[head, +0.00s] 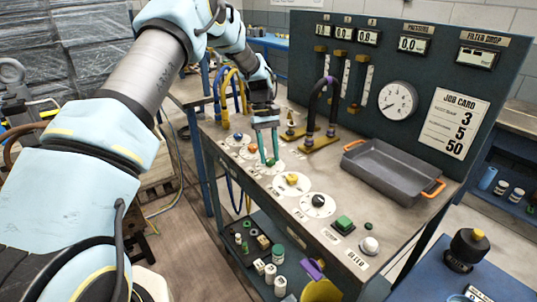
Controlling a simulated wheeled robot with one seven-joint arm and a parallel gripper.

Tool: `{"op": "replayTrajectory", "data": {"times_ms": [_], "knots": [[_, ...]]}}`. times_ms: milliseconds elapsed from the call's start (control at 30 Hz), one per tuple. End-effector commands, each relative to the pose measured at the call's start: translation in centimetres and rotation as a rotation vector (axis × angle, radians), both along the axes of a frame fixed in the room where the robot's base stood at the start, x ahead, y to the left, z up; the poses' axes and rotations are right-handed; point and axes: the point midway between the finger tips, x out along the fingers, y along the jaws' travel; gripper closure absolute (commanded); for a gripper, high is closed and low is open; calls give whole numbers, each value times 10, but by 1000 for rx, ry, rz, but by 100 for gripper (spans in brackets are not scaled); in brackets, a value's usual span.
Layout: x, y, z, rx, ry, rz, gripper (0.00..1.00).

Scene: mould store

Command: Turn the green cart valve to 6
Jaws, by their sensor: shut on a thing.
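My gripper (270,160) points down at the cart's worktop, its two teal fingers shut on a small knob at the middle of a row of round white dials. The knob looks green, but the fingers cover most of it and its pointer direction cannot be read. The white dial plate (281,168) under it shows around the fingertips; its numbers are too small to read. In the same row are a blue knob (238,136), an orange knob (252,147), a yellow knob (292,179) and a black knob (318,200).
The back panel carries small digital displays (369,38), a round gauge (397,100) and a job card (457,125) reading 3, 5, 50. A grey tray (385,172) with orange handles and a black hose (322,88) stand behind the dials. A green button (343,223) is at the front right.

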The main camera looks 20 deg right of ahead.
Motion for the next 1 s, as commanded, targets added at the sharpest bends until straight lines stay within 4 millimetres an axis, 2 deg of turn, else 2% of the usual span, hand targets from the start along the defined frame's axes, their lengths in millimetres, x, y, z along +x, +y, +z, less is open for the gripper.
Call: {"op": "replayTrajectory", "data": {"times_ms": [1000], "knots": [[-5, -8, 0, 1, -2, -965, 100]]}}
